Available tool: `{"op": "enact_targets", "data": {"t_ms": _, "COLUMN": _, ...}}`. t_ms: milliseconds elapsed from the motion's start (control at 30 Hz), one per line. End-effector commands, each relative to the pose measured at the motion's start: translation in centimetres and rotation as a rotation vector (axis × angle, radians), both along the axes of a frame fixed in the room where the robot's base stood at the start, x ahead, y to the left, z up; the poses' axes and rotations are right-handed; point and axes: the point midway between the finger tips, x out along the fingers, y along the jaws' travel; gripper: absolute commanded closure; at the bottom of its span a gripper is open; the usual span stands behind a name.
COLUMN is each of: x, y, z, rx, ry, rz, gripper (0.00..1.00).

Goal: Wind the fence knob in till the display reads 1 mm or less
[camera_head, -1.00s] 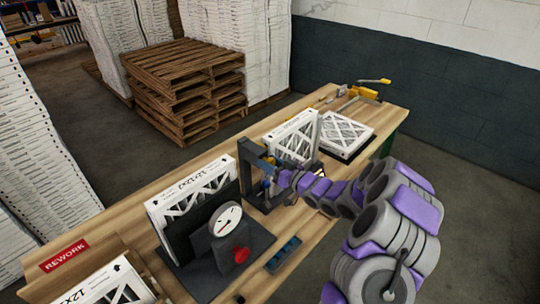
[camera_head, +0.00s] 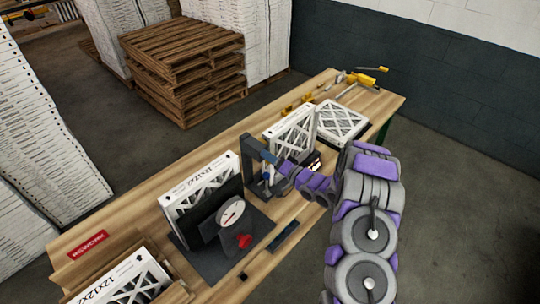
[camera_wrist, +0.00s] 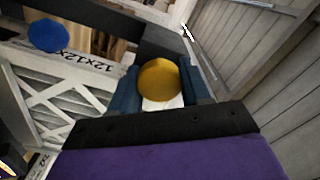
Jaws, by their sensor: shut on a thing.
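A dark upright frame (camera_head: 250,166) stands on the workbench, with a blue knob (camera_head: 268,157) high on it. The blue knob also shows at the upper left of the wrist view (camera_wrist: 48,35). My gripper (camera_head: 272,182) is at the frame's right side. In the wrist view its two blue fingers (camera_wrist: 160,84) are shut on a round yellow knob (camera_wrist: 159,79), one on each side. I cannot tell from the frames which knob is the fence knob. No display reading is legible.
Left of the frame are a boxed filter (camera_head: 200,190) and a dial gauge (camera_head: 231,212) with a red knob (camera_head: 244,240). More filters (camera_head: 342,121) and yellow tools (camera_head: 372,76) lie beyond on the bench (camera_head: 130,233). A dark blue tray (camera_head: 284,236) sits near the front edge.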

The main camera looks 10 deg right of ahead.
Motion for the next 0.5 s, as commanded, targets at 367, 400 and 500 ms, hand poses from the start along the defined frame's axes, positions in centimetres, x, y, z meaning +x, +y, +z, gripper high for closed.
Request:
{"op": "enact_targets", "data": {"t_ms": 367, "x": 0.31, "y": -0.42, "z": 0.41, "rx": 0.034, "ry": 0.014, "rz": -0.010, "gripper": 0.84}}
{"op": "enact_targets", "data": {"t_ms": 400, "x": 0.32, "y": -0.43, "z": 0.41, "rx": 0.034, "ry": 0.014, "rz": -0.010, "gripper": 0.84}}
{"op": "enact_targets", "data": {"t_ms": 500, "x": 0.33, "y": -0.43, "z": 0.40, "rx": 0.034, "ry": 0.014, "rz": -0.011, "gripper": 0.84}}
